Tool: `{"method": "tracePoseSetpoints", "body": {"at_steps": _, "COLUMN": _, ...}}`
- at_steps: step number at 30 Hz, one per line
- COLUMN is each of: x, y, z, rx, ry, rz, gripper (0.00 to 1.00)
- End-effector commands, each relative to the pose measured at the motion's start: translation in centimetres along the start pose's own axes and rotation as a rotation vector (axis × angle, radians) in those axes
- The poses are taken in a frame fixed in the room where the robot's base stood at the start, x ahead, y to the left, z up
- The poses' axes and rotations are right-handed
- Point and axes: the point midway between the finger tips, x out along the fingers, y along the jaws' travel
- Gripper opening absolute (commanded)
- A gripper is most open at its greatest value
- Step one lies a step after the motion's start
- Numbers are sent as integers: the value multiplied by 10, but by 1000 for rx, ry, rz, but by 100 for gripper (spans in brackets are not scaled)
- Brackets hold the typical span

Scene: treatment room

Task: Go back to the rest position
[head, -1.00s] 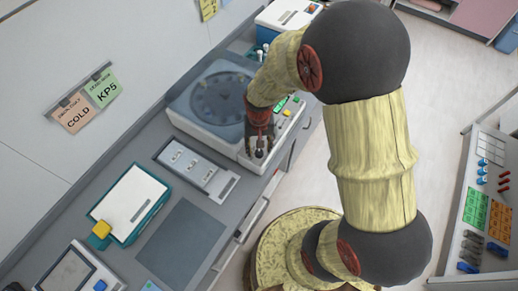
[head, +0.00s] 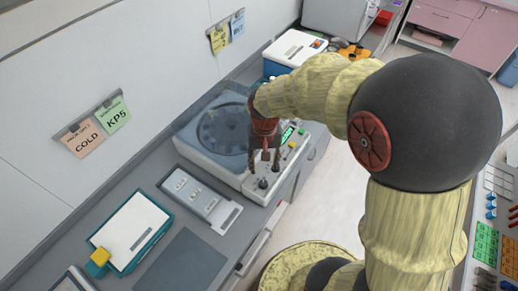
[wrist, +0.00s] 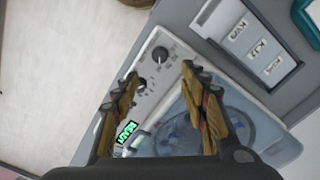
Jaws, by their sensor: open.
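My gripper (head: 264,172) is open and empty, pointing down above the control panel of a centrifuge-like machine (head: 196,152) with a round, see-through lid. In the wrist view my gripper (wrist: 160,76) has its fingers spread wide with nothing between them. The fingers look clear of the panel, though the exact gap is hard to judge. My arm reaches in from the right and covers part of the floor and counter.
On the grey counter are a labelled grey strip (head: 200,199), a white-topped teal box (head: 133,228) with a yellow block, and a dark mat (head: 184,262). A rack with coloured items (head: 488,235) is at right. Floor between is open.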

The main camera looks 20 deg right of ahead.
Motion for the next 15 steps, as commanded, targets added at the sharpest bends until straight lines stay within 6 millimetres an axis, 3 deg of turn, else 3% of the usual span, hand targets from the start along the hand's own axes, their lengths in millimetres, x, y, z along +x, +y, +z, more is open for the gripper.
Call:
{"method": "tracePoseSetpoints", "body": {"at_steps": 10, "x": 1, "y": 1, "z": 4, "rx": -45, "ry": -12, "rz": 3, "gripper": 44}}
{"method": "tracePoseSetpoints", "body": {"at_steps": 12, "x": 6, "y": 7, "z": 21, "rx": -88, "ry": -46, "rz": 12, "gripper": 44}}
{"method": "tracePoseSetpoints", "body": {"at_steps": 15, "x": -12, "y": 13, "z": 42, "rx": -154, "ry": -32, "rz": 7, "gripper": 44}}
